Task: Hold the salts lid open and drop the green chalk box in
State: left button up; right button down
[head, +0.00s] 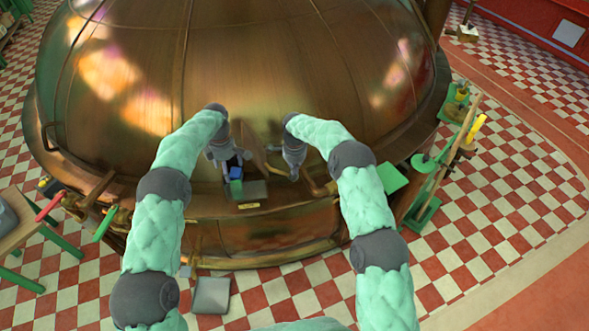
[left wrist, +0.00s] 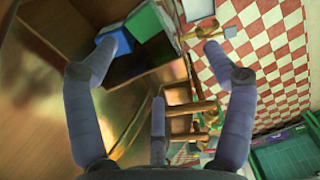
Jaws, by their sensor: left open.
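A small blue block (head: 235,172) and a green box (head: 237,187) sit close together on a ledge of the copper kettle. In the left wrist view the blue block (left wrist: 106,40) and green box (left wrist: 145,22) show by a fingertip. My left gripper (head: 222,158) is open, just behind and left of them; its wrist view shows spread, empty fingers (left wrist: 160,75). A brown tilted panel (head: 256,156), perhaps the salts lid, stands between the grippers. My right gripper (head: 291,168) is just right of this panel, pointing down; whether it touches it is unclear.
The kettle's copper dome (head: 240,70) rises behind both grippers. A grey box (head: 253,191) and a small yellow plate (head: 249,206) are in front. Copper pipes (head: 92,190) stick out at left. A green rack (head: 445,160) stands at right. The checkered floor is mostly clear.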

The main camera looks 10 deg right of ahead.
pick_arm(q)
jog(key=shift+w+a+r+n+t, duration=0.15)
jog(key=shift+w+r+t, duration=0.05)
jog(key=shift+w+r, duration=0.25)
jog(key=shift+w+a+r+n+t, duration=0.2)
jog(key=shift+w+r, duration=0.15)
jog(key=shift+w, duration=0.15)
jog(key=o, duration=0.3)
jog(key=shift+o, duration=0.2)
jog(key=shift+s, duration=0.1)
pick_arm(e)
jog(key=shift+w+f, duration=0.15)
jog(key=shift+w+d+f, duration=0.15)
jog(key=shift+w+f, duration=0.2)
jog(key=shift+w, duration=0.15)
jog(key=shift+s, duration=0.2)
pick_arm(q)
jog(key=s+r, duration=0.1)
jog(key=s, duration=1.8)
jog(key=shift+s+r, duration=0.2)
